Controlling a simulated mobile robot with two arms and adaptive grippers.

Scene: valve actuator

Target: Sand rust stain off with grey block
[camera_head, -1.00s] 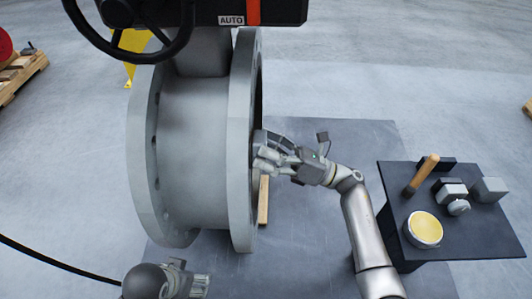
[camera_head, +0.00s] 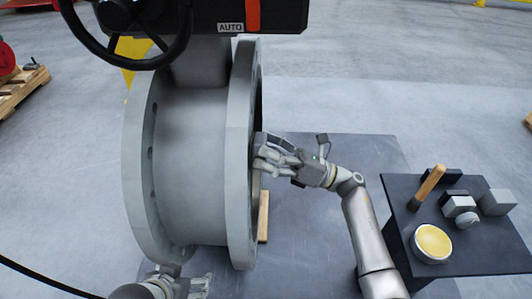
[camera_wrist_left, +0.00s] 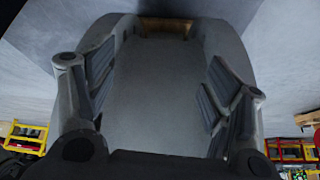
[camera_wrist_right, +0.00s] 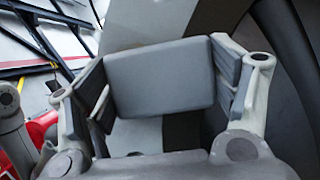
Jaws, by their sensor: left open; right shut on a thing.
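The large grey valve body (camera_head: 195,150) stands upright with its round flange (camera_head: 240,150) facing right. My right gripper (camera_head: 264,154) is at the opening of that flange. It is shut on a grey block (camera_wrist_right: 160,78), which spans its fingers in the right wrist view. In the head view the fingers mostly hide the block. I cannot make out a rust stain in any view, and cannot tell whether the block touches the valve. My left gripper (camera_head: 198,287) is low by the bottom of the valve, open and empty, its fingers spread in the left wrist view (camera_wrist_left: 160,85).
A black table (camera_head: 470,258) at right holds a round yellow-topped tin (camera_head: 432,242), a wooden-handled tool (camera_head: 429,184), a grey cube (camera_head: 498,202) and other small items. A black handwheel (camera_head: 85,45) overhangs upper left.

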